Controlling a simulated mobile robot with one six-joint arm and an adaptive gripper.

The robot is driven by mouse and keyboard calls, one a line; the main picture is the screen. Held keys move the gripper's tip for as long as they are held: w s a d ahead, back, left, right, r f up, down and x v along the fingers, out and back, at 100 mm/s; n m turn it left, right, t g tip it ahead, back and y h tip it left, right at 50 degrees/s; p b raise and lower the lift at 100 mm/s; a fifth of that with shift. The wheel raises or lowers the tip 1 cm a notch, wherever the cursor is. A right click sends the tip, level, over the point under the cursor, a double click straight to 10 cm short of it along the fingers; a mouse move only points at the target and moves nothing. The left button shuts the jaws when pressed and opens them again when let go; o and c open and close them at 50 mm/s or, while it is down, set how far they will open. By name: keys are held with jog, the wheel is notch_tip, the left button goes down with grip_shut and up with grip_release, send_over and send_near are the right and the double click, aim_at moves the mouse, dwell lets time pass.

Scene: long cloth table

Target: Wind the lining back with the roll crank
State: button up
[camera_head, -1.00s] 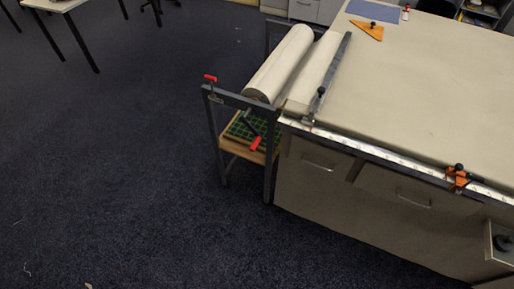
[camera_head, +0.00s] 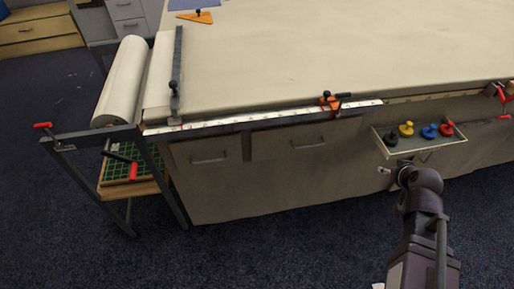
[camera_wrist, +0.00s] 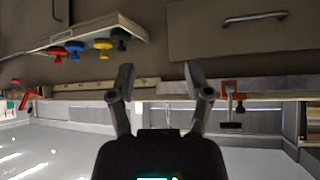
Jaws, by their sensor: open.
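The pale roll of lining (camera_head: 122,82) lies in a dark metal frame at the left end of the table, with cloth running onto the table. A dark crank (camera_head: 117,156) with a red grip (camera_head: 133,171) hangs on the near side of the frame, below the roll. A second red-handled part (camera_head: 43,125) sticks out at the frame's left corner. My arm stands at the lower right in the head view, far from the crank. My gripper (camera_wrist: 157,70) is open and empty in the wrist view, where the crank does not show.
A small tray (camera_head: 419,150) of coloured knobs juts from the table front beside my arm. An orange clamp (camera_head: 330,102) sits on the front edge. A dark bar (camera_head: 176,75) lies across the cloth near the roll. Floor before the drawers (camera_head: 209,157) is clear.

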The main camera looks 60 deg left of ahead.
jog(key=s+a+f+n+y+b, duration=0.2)
jog(key=s+a+n+y+b, duration=0.3)
jog(key=s+a, duration=0.65)
jog(key=s+a+f+n+y+b, duration=0.1)
jog(key=s+a+y+b, duration=0.1)
jog(key=s+a+b, duration=0.9)
jog(key=n+y+b, duration=0.1)
jog(key=y+b, duration=0.6)
jog(key=b, duration=0.9)
send_near(133, 173)
jog(key=d+f, duration=0.2)
jog(key=f, duration=0.1)
jog(key=shift+s+d, duration=0.25)
jog(key=shift+s, duration=0.15)
jog(key=shift+a, duration=0.1)
jog(key=shift+r+p+x, duration=0.15)
jog(key=shift+p+x, duration=1.2)
jog(key=shift+x, duration=2.05)
jog(key=shift+r+p+x, duration=0.1)
jog(key=shift+p+x, duration=1.2)
jog(key=shift+x, duration=2.15)
